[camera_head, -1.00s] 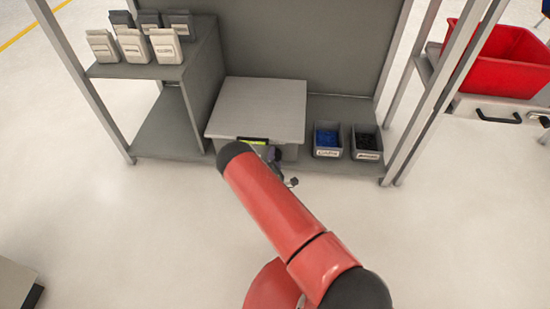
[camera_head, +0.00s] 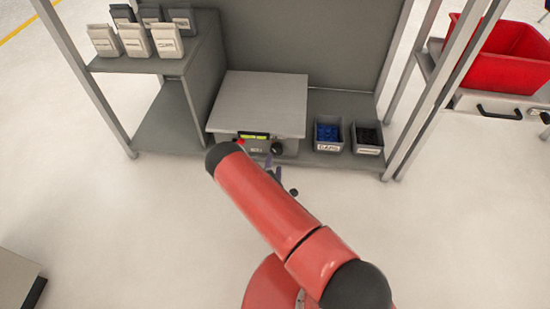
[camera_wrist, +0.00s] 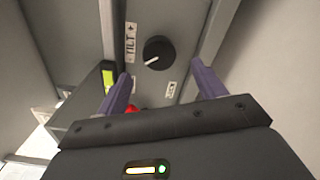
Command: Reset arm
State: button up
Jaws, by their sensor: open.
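My gripper (camera_wrist: 162,90) is open and empty in the wrist view, its two purple fingers spread apart. Beyond the fingers is the front panel of a grey machine, with a black knob (camera_wrist: 158,53) beside a "TILT" label. A red button (camera_wrist: 131,108) and a green display (camera_wrist: 108,82) show near the left finger. In the head view my red arm reaches up to the machine's front edge. There the gripper is mostly hidden behind the arm, with only parts of its fingers showing. The machine has a flat grey top plate (camera_head: 262,100); its knob also shows in the head view (camera_head: 277,148).
Bins with blue parts (camera_head: 328,133) and black parts (camera_head: 368,137) stand right of the machine. Several labelled bags (camera_head: 166,40) stand on the left shelf (camera_head: 140,65). A red crate (camera_head: 495,55) is at the far right. The floor in front is clear.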

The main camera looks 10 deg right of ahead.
jog(key=shift+s+a, duration=0.15)
jog(key=shift+s, duration=0.25)
jog(key=d+r+m+g+h+p, duration=0.1)
jog(key=d+r+m+g+h, duration=0.3)
jog(key=r, duration=0.6)
jog(key=d+r+m+g+h, duration=0.2)
jog(key=d+r+m+h, duration=0.25)
jog(key=r, duration=0.55)
jog(key=s+d+r+m+g+p, duration=0.1)
jog(key=s+d+r+m+g, duration=0.3)
jog(key=r, duration=0.3)
jog(key=s+d+r+m+g, duration=0.2)
jog(key=s+r+g, duration=0.25)
jog(key=r, duration=0.25)
jog(key=s+a+r+m+g+y+p, duration=0.1)
jog(key=s+a+r+m+g+y, duration=0.2)
jog(key=s+r+y, duration=0.75)
jog(key=s+a+r+t+y, duration=0.1)
jog(key=s+a+r+t, duration=0.2)
jog(key=s, duration=0.3)
jog(key=s+a+r+m+t+y+p, duration=0.1)
jog(key=s+a+r+t+y, duration=0.1)
jog(key=s+a, duration=0.4)
jog(key=shift+r+t+y, duration=0.3)
jog(key=shift+r+t, duration=0.15)
jog(key=shift+r, duration=0.35)
jog(key=shift+m, duration=0.25)
